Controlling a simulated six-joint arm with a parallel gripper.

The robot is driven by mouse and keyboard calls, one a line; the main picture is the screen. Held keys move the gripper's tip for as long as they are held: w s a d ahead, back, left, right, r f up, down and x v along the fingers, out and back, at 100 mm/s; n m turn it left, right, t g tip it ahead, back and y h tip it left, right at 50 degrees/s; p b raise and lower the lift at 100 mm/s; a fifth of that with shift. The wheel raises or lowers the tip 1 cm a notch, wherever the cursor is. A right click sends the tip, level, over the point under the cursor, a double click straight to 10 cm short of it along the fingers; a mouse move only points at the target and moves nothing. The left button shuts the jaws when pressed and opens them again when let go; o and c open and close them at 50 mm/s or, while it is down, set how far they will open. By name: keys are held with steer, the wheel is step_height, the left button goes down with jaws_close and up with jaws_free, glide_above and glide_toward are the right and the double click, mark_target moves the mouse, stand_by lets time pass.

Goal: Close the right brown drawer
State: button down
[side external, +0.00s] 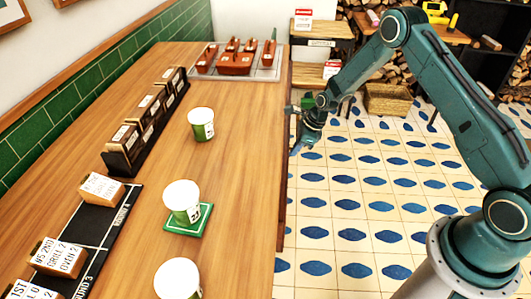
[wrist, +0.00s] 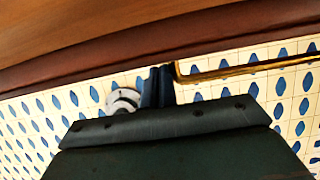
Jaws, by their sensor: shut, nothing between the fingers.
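My gripper (wrist: 158,86) is shut and empty in the wrist view. Its fingertips are at a dark reddish-brown front (wrist: 75,62), which runs along under the wooden counter top. The fingertips sit beside the left end of a thin brass handle (wrist: 250,69); I cannot tell whether they touch it or the front. In the side view my gripper (side external: 304,122) is low at the counter's right edge, near the far end. A thin brown front edge (side external: 282,205) shows there. Which drawer this is, and how far it stands open, is hidden.
The wooden counter (side external: 235,150) holds white-and-green cups (side external: 201,124), a dark rack (side external: 145,125) and a tray (side external: 260,75) of brown blocks. A shelf unit (side external: 320,45) and a basket (side external: 386,100) stand beyond. The tiled floor (side external: 375,205) beside the counter is clear.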

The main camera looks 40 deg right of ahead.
steer(key=shift+s+d, duration=0.1)
steer(key=s+d+r, duration=0.5)
steer(key=r, duration=0.4)
steer(key=s+a+f+t+y, duration=0.1)
steer(key=s+f+t+y, duration=0.1)
steer(key=s, duration=0.4)
steer(key=shift+s+a+f+t+y, duration=0.2)
steer(key=shift+s+a+t+y, duration=0.15)
steer(key=shift+t+y, duration=0.25)
steer(key=shift+f, duration=0.1)
stand_by(0.4)
steer(key=w+a+r+x, duration=0.1)
steer(key=r+x, duration=0.1)
steer(key=x, duration=1)
steer(key=shift+w+a+f, duration=0.25)
steer(key=shift+w+a, duration=0.1)
steer(key=shift+w, duration=0.05)
